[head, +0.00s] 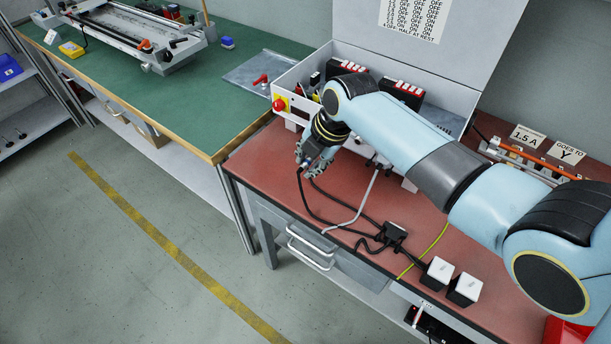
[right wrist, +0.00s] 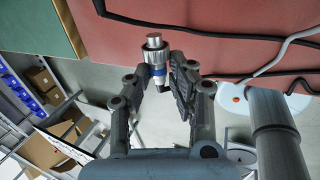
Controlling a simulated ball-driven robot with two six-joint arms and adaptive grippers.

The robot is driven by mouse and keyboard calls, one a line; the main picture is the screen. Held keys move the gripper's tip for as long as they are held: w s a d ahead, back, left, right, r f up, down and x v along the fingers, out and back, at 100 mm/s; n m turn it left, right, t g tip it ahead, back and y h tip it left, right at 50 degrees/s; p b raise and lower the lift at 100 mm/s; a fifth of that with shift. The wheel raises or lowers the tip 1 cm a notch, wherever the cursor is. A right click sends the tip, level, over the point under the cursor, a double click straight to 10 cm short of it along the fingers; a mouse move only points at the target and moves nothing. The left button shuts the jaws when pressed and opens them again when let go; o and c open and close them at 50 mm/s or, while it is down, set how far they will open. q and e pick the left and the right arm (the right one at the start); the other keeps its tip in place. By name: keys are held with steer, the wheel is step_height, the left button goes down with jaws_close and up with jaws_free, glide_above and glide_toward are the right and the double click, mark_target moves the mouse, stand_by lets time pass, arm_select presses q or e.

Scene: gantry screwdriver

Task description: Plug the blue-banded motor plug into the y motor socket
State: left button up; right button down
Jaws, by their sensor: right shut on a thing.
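My right gripper (head: 312,156) is at the front left of the open grey control box (head: 306,68), over the red bench top. In the right wrist view the gripper (right wrist: 160,80) is shut on the blue-banded motor plug (right wrist: 154,46). The plug has a silver metal end pointing away from the fingers and a blue band (right wrist: 158,72) between them. A dark cable hangs from the plug area in the head view. My right arm covers much of the box front, and I cannot make out the y motor socket. My left gripper is not in view.
A red emergency knob (head: 279,104) sits on the box's left corner. Two white-topped blocks (head: 438,269) stand near the front edge.

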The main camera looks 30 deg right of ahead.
steer(key=shift+s+d+r+t+y, duration=0.15)
steer(key=shift+d, duration=0.25)
steer(key=shift+s+d+r+t+y, duration=0.15)
steer(key=shift+d, duration=0.2)
arm_select(q)
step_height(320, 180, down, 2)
steer(key=b, duration=0.3)
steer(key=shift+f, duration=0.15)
arm_select(e)
steer(key=w+d, duration=0.2)
steer(key=d, duration=0.3)
steer(key=shift+w+d, duration=0.35)
steer(key=shift+w, duration=0.05)
arm_select(q)
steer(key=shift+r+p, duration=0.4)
steer(key=shift+p, duration=0.05)
arm_select(e)
steer(key=shift+m, duration=0.3)
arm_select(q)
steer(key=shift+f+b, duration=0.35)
arm_select(e)
steer(key=shift+w+d, duration=0.3)
steer(key=shift+d, duration=0.4)
stand_by(0.6)
steer(key=c, duration=1.1)
jaws_free()
